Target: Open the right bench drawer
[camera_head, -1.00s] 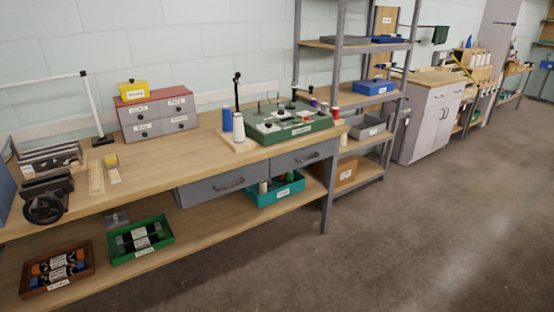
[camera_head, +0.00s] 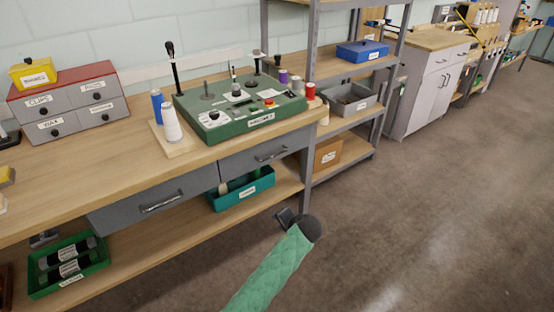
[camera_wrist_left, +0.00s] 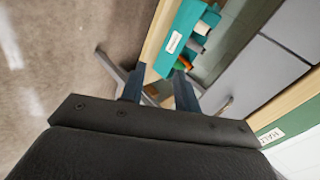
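Grey drawer fronts (camera_wrist_left: 262,78) show there on the right, turned sideways. My right gripper is not in view.
The left bench drawer (camera_head: 125,211) looks shut. A teal bin (camera_head: 240,194) stands on the lower shelf under the right drawer. A bench leg (camera_head: 304,180) is close to my left gripper. A green machine (camera_head: 240,118) stands on top. The floor to the right is clear.

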